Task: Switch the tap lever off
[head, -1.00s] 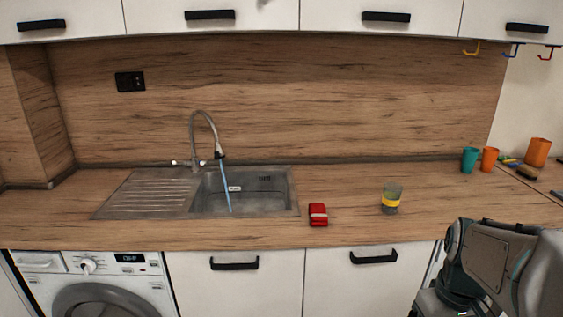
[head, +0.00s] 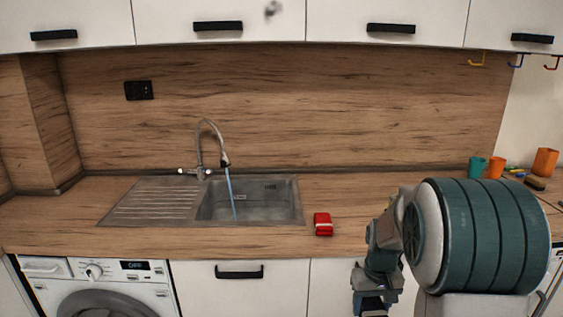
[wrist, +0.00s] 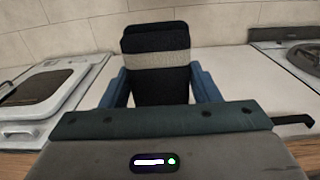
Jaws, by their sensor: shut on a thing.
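The tap (head: 200,150) has a tall curved spout and stands behind the sink (head: 250,215). A blue stream of water (head: 231,195) runs from its nozzle into the basin. Small pale ends show at the tap's base, and the tap lever (head: 182,171) seems to be the left one, too small to read its position. My gripper (wrist: 160,85) is shut on a black block with a pale grey band (wrist: 158,63), held between its blue fingers. In the head view my gripper (head: 372,300) is low, in front of the counter, well right of the tap.
A red packet (head: 323,224) lies right of the sink. Teal (head: 477,166) and orange (head: 495,167) cups stand at the right back. My arm covers the right front counter. The counter left of the sink is clear. A washing machine (head: 110,285) sits below.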

